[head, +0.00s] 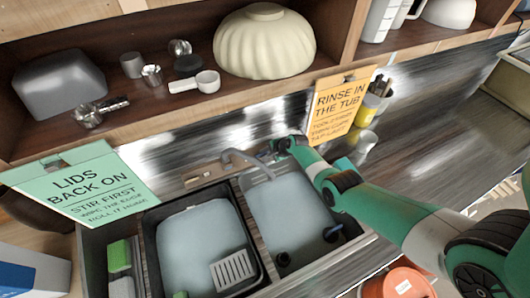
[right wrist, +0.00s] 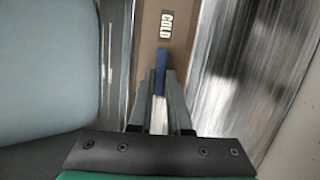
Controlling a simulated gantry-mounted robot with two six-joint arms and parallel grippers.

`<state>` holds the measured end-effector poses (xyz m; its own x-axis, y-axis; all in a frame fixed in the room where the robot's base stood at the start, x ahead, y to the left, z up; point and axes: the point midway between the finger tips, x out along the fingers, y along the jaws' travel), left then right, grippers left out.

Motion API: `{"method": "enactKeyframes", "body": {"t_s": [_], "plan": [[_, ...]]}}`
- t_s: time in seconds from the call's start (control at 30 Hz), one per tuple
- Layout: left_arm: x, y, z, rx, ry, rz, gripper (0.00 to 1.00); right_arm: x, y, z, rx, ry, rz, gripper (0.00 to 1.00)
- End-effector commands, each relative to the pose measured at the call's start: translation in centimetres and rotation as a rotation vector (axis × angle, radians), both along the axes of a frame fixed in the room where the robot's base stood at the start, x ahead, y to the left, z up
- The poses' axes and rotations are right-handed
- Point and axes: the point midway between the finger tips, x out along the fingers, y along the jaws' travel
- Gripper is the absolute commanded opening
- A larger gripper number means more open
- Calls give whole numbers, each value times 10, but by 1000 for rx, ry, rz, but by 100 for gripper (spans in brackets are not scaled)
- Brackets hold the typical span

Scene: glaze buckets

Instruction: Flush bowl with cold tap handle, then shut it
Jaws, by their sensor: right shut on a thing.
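The blue cold tap handle (right wrist: 161,72) stands between the fingers of my right gripper (right wrist: 160,95) in the right wrist view, beside a label reading COLD (right wrist: 167,23). My right gripper is shut on this handle. In the head view my right gripper (head: 275,150) is at the back of the sink, just right of the curved grey spout (head: 245,158). The spout reaches over the right sink bowl (head: 290,205), which has a pale blue-grey inside. Any water stream is too small to make out. My left gripper is not in view.
A dark-rimmed tub (head: 151,225) with a grey slotted piece (head: 233,270) sits left of the right bowl. A ribbed cream bowl (head: 264,42) rests on the shelf above. Two signs, green (head: 85,190) and orange (head: 340,105), hang near the sink. An orange bucket (head: 398,283) stands below.

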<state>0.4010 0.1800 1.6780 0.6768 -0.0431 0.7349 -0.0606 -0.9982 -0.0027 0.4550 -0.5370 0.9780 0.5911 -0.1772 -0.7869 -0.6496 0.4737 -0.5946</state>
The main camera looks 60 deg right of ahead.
Motion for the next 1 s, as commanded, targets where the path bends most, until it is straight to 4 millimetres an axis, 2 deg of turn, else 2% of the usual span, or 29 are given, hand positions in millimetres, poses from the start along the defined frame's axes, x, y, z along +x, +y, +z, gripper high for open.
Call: {"method": "enactKeyframes", "body": {"t_s": [0.67, 0.7, 0.83, 1.0], "plan": [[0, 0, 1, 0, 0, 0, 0, -2, 1, -3, 33, -21, -56, 0], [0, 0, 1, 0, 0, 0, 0, -2, 1, -3, 33, -21, -56, 22], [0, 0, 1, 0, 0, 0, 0, -2, 1, -3, 32, -22, -55, 45], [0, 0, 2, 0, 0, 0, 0, -1, 0, -2, 32, -23, -55, 46]]}}
